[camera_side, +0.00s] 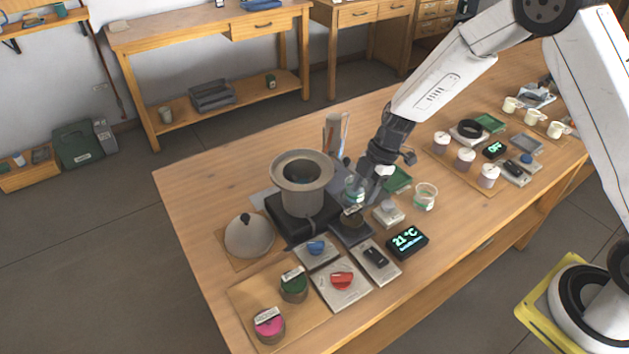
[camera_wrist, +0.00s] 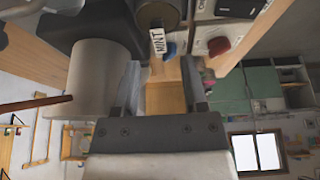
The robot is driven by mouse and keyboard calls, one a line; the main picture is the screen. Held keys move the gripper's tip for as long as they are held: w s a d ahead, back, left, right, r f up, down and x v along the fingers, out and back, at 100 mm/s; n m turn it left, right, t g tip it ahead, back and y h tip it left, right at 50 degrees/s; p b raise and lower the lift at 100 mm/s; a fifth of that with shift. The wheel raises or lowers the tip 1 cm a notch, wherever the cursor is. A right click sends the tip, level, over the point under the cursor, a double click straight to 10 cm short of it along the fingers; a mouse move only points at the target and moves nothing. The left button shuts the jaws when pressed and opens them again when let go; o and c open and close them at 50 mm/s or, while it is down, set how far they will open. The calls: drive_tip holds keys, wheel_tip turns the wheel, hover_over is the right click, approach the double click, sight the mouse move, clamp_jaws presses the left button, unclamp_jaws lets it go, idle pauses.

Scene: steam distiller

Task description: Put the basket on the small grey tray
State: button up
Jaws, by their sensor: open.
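My gripper (camera_side: 368,184) is low over the table, just right of the wide-rimmed grey pot (camera_side: 302,170). In the wrist view its two jaws (camera_wrist: 163,88) are apart, with no held thing visible between them. A small dark round vessel (camera_side: 352,214), which may be the basket, stands below the gripper on a dark square plate (camera_side: 350,236); I cannot tell for certain. A brownish cylinder (camera_wrist: 158,12) is at the top of the wrist view.
The pot is on a black base (camera_side: 305,218). A domed lid (camera_side: 250,236) stands to its left. A clear glass (camera_side: 355,188) is by the jaws, and another cup (camera_side: 425,196) is right of them. Several knob panels, a display (camera_side: 407,242) and labelled jars (camera_side: 293,285) crowd the front.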

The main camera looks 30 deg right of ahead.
drive_tip(key=shift+v, duration=2.8)
drive_tip(key=shift+s, duration=0.1)
drive_tip(key=s+d+r+m+t+h, duration=0.1)
drive_tip(key=s+d+r+m+h, duration=0.1)
drive_tip(key=s+m, duration=0.6)
drive_tip(key=s+d+r+m+t+h, duration=0.1)
drive_tip(key=s+r+m+h, duration=0.1)
drive_tip(key=s+m, duration=0.6)
drive_tip(key=shift+d+r+m+t, duration=0.35)
drive_tip(key=shift+r+m, duration=0.2)
drive_tip(key=shift+m, duration=0.45)
